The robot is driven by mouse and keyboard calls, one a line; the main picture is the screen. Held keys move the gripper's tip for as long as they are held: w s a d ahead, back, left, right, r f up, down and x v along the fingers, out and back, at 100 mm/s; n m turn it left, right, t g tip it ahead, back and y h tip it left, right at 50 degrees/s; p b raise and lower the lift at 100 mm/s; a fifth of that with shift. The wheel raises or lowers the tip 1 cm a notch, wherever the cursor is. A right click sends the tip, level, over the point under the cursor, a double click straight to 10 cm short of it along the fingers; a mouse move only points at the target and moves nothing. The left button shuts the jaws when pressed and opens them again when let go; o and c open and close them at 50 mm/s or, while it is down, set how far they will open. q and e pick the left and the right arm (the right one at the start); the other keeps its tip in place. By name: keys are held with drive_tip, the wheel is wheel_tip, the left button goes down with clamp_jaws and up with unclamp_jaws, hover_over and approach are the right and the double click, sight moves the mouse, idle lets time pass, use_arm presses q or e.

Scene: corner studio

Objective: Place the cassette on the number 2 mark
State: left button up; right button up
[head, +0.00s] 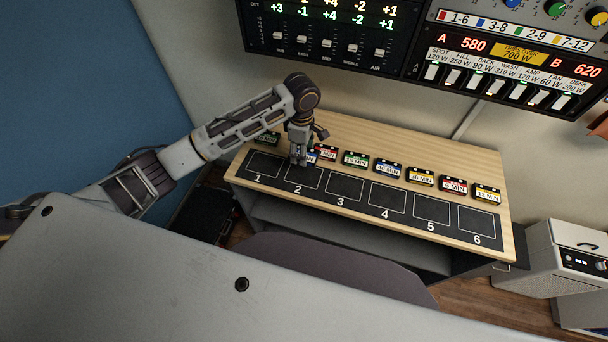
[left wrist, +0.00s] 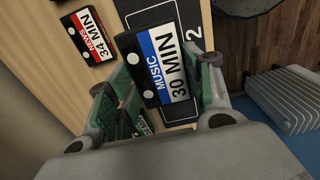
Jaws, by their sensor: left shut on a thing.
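My left gripper (head: 299,160) is shut on a black cassette with a blue-and-white label (left wrist: 166,62) reading MUSIC 30 MIN. In the wrist view the cassette sits between the two fingers, over part of the outlined number 2 square. In the head view the gripper mostly hides the cassette. The number 2 mark (head: 303,179) is a white-outlined square on the black strip, just below the gripper; its numeral shows in the wrist view (left wrist: 194,34). Whether the cassette touches the strip, I cannot tell. My right gripper is not in view.
A red 34 MIN cassette (left wrist: 88,36) lies close beside the held one. A green cassette (head: 266,138) lies left of the gripper, and several more continue the row rightward. The other squares on the black strip (head: 365,209) are empty. Control panels hang above the wooden desk (head: 380,137).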

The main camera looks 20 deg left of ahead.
use_arm(q)
drive_tip(key=shift+s+f, duration=0.1)
drive_tip(key=shift+f, duration=0.25)
hover_over(302, 174)
drive_tip(key=shift+f, duration=2.75)
drive_tip(key=shift+f, duration=1.85)
drive_tip(key=shift+f, duration=0.1)
drive_tip(key=o, duration=1)
drive_tip(key=shift+o, duration=0.2)
